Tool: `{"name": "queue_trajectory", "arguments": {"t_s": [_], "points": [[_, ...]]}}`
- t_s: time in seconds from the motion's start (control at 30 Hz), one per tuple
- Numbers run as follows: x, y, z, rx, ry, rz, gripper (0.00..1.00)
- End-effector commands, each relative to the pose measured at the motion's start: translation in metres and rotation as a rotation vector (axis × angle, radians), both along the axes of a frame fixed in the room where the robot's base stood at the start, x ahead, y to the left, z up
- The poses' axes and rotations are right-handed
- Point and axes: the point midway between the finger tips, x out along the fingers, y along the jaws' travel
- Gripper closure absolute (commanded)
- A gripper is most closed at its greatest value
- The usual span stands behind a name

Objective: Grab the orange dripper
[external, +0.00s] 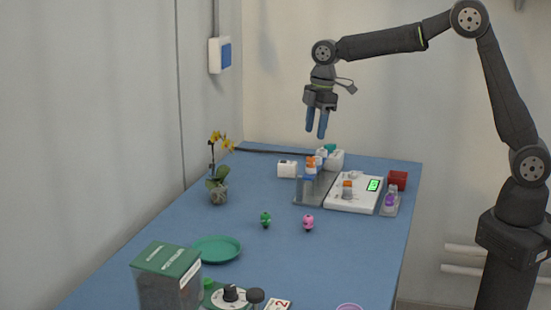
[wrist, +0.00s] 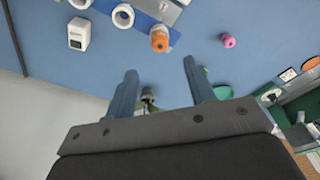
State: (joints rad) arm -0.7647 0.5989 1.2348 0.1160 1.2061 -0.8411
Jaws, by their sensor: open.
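An orange piece (external: 311,165) with white and blue parts stands at the grey metal holder (external: 308,190) at the back of the blue table. An orange piece also shows beside the grey plate in the wrist view (wrist: 160,40). A second, smaller orange-topped piece (external: 347,184) sits on the white scale (external: 340,202). I cannot tell for certain which is the dripper. My gripper (external: 315,134) is open and empty, pointing down in the air above the holder. In the wrist view its fingers (wrist: 160,78) are spread below the orange piece, clear of it.
A green dripper (external: 265,219) and a pink dripper (external: 308,223) stand apart on the table. A white box (external: 287,169), red cylinder (external: 398,179) and potted orchid (external: 218,190) are nearby. A green plate (external: 216,248) lies toward the front. Bare table surrounds the small drippers.

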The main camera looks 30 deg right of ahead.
Motion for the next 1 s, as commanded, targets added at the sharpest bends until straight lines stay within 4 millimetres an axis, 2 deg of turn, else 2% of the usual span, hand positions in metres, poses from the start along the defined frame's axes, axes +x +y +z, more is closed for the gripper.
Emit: {"name": "queue_trajectory", "arguments": {"t_s": [0.1,0.37,0.67,0.97,1.0], "points": [[0.000,0.003,-0.022,-0.002,0.002,0.000,0.50],[0.000,0.005,-0.041,-0.001,0.000,0.001,0.50],[-0.001,0.010,-0.082,-0.002,0.002,0.001,0.50],[-0.001,0.011,-0.088,0.000,-0.001,0.001,0.50],[-0.001,0.011,-0.088,0.000,-0.001,0.001,0.56]]}}
